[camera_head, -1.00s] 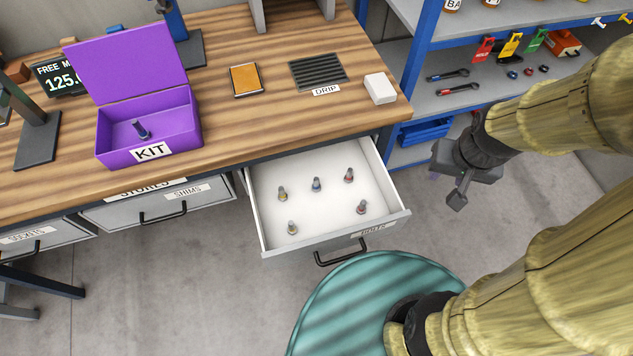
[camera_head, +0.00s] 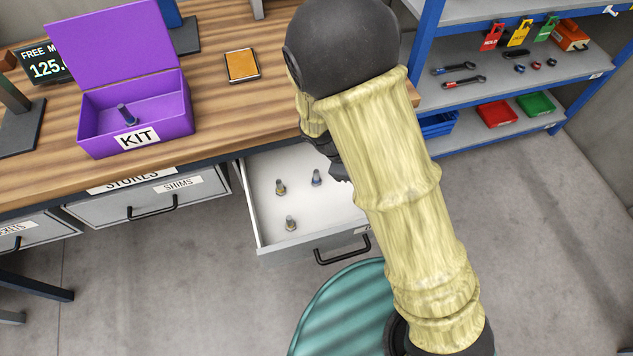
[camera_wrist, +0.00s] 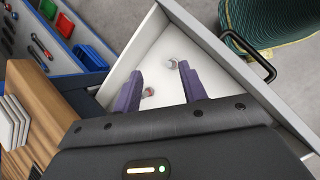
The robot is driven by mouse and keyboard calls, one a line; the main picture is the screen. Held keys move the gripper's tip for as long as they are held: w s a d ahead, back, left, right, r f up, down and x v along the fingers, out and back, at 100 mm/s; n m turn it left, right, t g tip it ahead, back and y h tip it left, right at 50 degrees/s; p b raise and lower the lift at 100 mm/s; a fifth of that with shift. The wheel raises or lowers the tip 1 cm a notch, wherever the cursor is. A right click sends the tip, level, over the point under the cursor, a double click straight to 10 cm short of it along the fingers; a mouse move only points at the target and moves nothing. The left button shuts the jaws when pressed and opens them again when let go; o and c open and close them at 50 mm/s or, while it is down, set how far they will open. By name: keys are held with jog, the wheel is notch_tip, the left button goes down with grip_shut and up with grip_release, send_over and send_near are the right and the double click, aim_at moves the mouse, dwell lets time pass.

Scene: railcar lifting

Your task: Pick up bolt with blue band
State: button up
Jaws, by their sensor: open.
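A bolt with a blue band (camera_head: 317,177) stands upright in the open white drawer (camera_head: 262,215), just left of my arm in the head view. Two bolts with yellowish bands, one (camera_head: 280,187) and another (camera_head: 291,223), stand to its left and nearer the front. My gripper (camera_wrist: 160,70) is open and empty over the drawer, its purple fingers spread. In the wrist view, a reddish-banded bolt (camera_wrist: 148,92) shows beside one finger, and another bolt (camera_wrist: 172,63) shows near the other fingertip; its band is unclear. My arm hides the drawer's right part in the head view.
A purple KIT box (camera_head: 137,133) with its lid up stands on the workbench, with a bolt (camera_head: 126,114) inside. An orange-topped item (camera_head: 241,66) lies on the bench. Blue-framed shelves (camera_head: 470,85) stand at the right. A teal round thing (camera_head: 335,310) is below the drawer.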

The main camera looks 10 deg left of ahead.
jog(key=a+f+n+t+h+b, duration=0.25)
jog(key=a+f+n+t, duration=0.35)
jog(key=a+f+n, duration=0.4)
jog(key=n+t+y+b, duration=0.2)
jog(key=n+t, duration=0.2)
send_near(316, 171)
jog(key=shift+s+a+r, duration=0.55)
jog(key=shift+a, duration=0.05)
jog(key=x, duration=0.6)
jog(key=shift+w+d+f, duration=0.15)
jog(key=shift+w+f, duration=0.05)
jog(key=shift+w, duration=0.1)
jog(key=shift+d, duration=0.1)
jog(key=x, duration=0.5)
jog(key=shift+s+d+f, duration=0.15)
jog(key=shift+d+f, duration=0.05)
jog(key=shift+f, duration=0.15)
